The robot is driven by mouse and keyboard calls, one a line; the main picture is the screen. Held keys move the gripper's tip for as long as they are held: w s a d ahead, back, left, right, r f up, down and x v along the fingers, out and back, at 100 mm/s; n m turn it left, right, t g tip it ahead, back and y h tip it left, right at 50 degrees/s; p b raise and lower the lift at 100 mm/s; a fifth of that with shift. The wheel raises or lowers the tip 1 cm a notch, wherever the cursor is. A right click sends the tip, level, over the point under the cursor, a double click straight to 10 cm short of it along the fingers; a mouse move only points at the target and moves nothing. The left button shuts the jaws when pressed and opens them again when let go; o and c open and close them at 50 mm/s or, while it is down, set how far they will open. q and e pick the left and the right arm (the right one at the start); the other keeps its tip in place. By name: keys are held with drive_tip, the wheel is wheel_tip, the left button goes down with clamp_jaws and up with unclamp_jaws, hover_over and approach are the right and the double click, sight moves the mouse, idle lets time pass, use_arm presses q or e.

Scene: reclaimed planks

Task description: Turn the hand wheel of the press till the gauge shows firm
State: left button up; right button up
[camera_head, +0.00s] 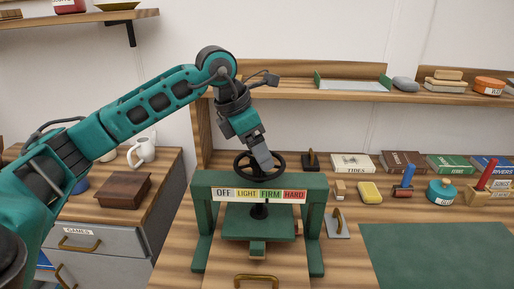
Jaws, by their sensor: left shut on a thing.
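The green press (316,225) stands on the wooden bench. Its black hand wheel (243,172) sits on top, above the crossbar. The gauge (259,195) on the front of the crossbar reads OFF, LIGHT, FIRM and HARD from left to right. I cannot make out a pointer on it. My left gripper (265,162) comes down from above and is shut on the hand wheel, hiding part of it. The press plate (245,222) is below the crossbar, around a dark central screw. My right gripper is not in view.
Right of the press lie a yellow block (369,192), a grey plate with a handle (338,224) and a green mat (440,250). Several books and stamps stand behind. A brown box (123,190) and white jug (142,153) are at left. A shelf (300,89) runs behind.

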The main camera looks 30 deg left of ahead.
use_arm(q)
drive_tip(key=shift+m, duration=0.3)
drive_tip(key=o, duration=1)
drive_tip(key=p+v, duration=0.1)
drive_tip(key=v, duration=1.2)
drive_tip(key=shift+w, duration=0.15)
